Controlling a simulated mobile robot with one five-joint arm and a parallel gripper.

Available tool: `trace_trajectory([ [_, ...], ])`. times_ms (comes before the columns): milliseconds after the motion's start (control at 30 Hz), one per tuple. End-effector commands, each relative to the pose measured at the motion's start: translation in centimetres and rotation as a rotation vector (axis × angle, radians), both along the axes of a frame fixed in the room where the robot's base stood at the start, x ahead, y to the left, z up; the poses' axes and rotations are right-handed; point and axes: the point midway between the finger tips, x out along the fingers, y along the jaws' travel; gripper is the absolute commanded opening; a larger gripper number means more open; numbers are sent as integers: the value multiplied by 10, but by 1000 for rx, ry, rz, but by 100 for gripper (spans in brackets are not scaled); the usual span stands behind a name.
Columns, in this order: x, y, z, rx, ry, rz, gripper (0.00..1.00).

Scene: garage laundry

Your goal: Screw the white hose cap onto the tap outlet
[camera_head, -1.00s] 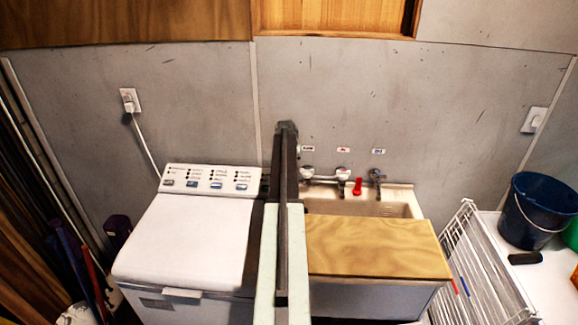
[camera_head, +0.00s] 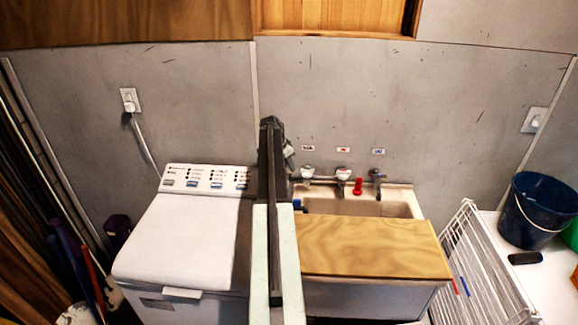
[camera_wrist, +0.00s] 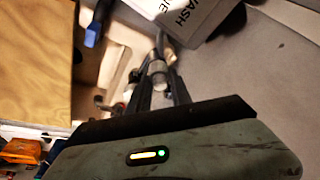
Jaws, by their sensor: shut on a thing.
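My gripper (camera_wrist: 161,88) shows in the wrist view with its two dark fingers on either side of a pale silvery-white cap (camera_wrist: 157,70). It is shut on this cap, and a grey hose (camera_wrist: 163,43) runs from it towards the washing machine. Three taps stand on the wall above the sink in the head view: a left tap (camera_head: 307,173), a middle tap (camera_head: 343,174) and a right tap (camera_head: 377,176). My arm hides most of the gripper in the head view. I cannot tell whether the cap touches a tap outlet.
The white washing machine (camera_head: 185,235) stands left of the sink (camera_head: 355,208). A wooden board (camera_head: 375,250) covers the sink's front. A red item (camera_head: 357,186) hangs by the taps. A wire rack (camera_head: 480,260) and blue bucket (camera_head: 540,210) are at right.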

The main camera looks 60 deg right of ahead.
Motion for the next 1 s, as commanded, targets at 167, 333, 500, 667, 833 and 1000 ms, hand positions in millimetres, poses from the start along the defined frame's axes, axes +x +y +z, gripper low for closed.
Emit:
trace_trajectory([
  [167,-1,0,0,0,1,2,47],
  [333,0,0,0,0,0,3,50],
  [500,0,0,1,0,-1,4,50],
  [667,1,4,14,0,0,4,50],
  [833,6,14,44,0,0,4,50],
  [1000,11,24,71,0,1,5,50],
])
